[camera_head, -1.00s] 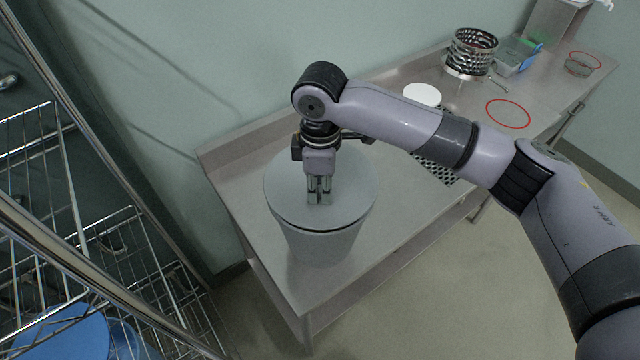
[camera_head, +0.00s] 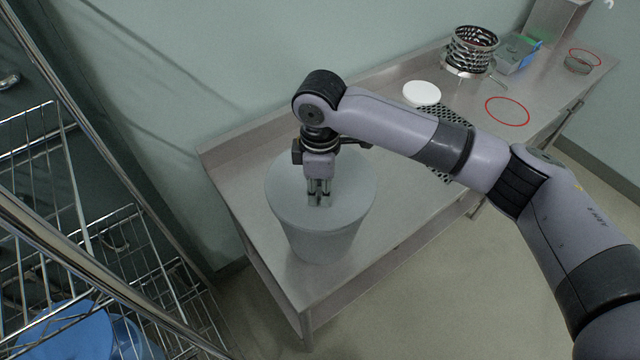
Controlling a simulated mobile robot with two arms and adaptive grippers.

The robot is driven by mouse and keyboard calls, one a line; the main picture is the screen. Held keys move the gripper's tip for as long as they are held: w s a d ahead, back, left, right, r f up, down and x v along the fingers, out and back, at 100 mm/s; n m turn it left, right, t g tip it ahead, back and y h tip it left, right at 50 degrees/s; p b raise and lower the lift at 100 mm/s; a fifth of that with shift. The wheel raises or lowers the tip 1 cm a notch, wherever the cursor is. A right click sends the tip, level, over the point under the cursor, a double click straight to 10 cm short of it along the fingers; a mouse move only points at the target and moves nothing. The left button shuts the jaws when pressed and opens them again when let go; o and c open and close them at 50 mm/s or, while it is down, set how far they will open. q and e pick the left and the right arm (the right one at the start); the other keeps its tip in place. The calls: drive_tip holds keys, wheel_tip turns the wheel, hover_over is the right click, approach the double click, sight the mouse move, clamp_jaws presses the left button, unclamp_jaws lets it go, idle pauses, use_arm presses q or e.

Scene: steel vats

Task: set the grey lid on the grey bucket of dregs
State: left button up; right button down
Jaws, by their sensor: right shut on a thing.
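The grey lid (camera_head: 350,196) is a round flat disc in the head view, left of the middle. It covers the mouth of the grey bucket (camera_head: 325,245), which stands on the near left end of the steel table. I cannot tell whether the lid is fully seated on the rim. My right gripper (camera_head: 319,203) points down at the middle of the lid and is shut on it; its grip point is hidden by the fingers. The inside of the bucket is hidden. My left gripper is not in view.
The steel table (camera_head: 400,235) runs to the back right along the wall. A white disc (camera_head: 421,93), a perforated dark sheet (camera_head: 447,117), a steel basket (camera_head: 471,50) and a blue tray (camera_head: 517,54) lie farther along it. A wire rack (camera_head: 110,235) stands at left.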

drive_tip(key=shift+f, duration=0.3)
idle(0.5)
drive_tip(key=c, duration=1.4)
unclamp_jaws()
wheel_tip(320, 180, up, 12)
drive_tip(key=shift+r, duration=0.1)
